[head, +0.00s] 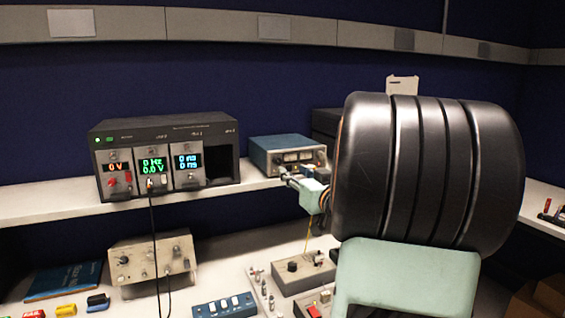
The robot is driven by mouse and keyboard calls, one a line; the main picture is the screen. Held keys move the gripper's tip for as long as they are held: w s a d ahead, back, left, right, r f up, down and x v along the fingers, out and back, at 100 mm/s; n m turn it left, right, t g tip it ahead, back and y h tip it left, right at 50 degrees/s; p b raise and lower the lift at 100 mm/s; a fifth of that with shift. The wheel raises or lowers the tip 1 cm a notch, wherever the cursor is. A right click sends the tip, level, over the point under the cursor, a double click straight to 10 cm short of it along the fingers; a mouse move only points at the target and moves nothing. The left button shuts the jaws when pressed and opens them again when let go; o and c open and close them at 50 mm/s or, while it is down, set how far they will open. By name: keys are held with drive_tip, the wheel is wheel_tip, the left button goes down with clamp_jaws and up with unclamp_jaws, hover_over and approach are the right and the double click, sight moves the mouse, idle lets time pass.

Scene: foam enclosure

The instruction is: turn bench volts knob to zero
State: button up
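I cannot tell which control is the bench volts knob. My gripper (287,176) is small in view, just in front of the blue instrument and right of the rack. My own arm hides part of it; its opening is unclear.
A beige box with knobs (152,258), a blue switch box (224,305) and a grey box with a dark knob (303,272) sit on the lower bench. A blue booklet (64,281) lies at left. My large dark arm link blocks the right side.

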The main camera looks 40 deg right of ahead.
sight(279, 161)
drive_tip(key=x, duration=0.9)
drive_tip(key=shift+w+p, duration=0.35)
drive_tip(key=shift+w, duration=0.05)
drive_tip(key=shift+c, duration=0.4)
clamp_jaws()
